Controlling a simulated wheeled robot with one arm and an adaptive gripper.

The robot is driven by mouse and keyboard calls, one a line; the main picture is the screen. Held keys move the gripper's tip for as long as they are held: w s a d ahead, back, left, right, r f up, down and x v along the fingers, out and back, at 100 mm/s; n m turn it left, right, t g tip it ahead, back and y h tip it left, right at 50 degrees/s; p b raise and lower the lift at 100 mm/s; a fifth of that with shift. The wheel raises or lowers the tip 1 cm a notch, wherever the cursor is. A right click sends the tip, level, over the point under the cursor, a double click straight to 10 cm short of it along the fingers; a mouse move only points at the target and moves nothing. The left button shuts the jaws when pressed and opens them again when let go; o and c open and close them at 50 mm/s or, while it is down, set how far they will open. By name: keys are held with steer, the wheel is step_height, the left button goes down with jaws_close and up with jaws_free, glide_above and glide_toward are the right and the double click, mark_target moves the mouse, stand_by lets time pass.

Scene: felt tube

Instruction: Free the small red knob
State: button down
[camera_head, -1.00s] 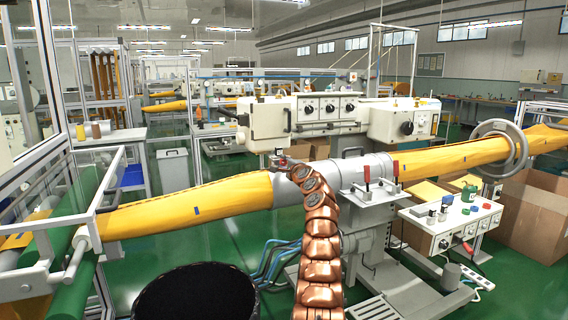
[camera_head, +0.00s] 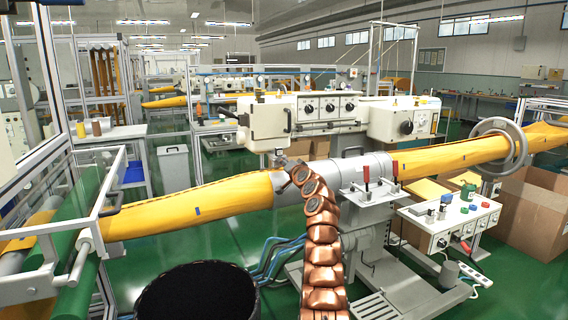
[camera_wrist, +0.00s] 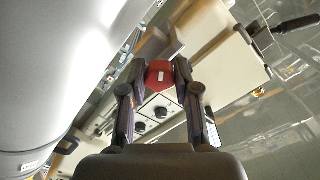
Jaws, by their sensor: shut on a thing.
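The small red knob (camera_wrist: 160,73) has a pale mark on its face and sits between the fingertips in the wrist view. My gripper (camera_wrist: 159,70) is shut on it, one dark finger on each side. In the head view my gripper (camera_head: 281,160) is small, at the end of my copper-coloured arm, just above the silver tube (camera_head: 350,172) where the yellow felt (camera_head: 230,192) meets it. The knob is too small there to make out clearly. I cannot tell whether the knob is still attached to anything.
A cream machine head (camera_head: 264,124) stands close behind my gripper. Red-handled clamps (camera_head: 395,168) sit on a plate to the right. A control box (camera_head: 450,222) and cardboard boxes (camera_head: 530,215) are farther right.

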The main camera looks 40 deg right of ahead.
steer(key=n, duration=0.4)
steer(key=shift+n+p, duration=0.3)
steer(key=shift+n, duration=0.1)
stand_by(0.4)
steer(key=c, duration=0.8)
jaws_free()
steer(key=shift+c, duration=0.2)
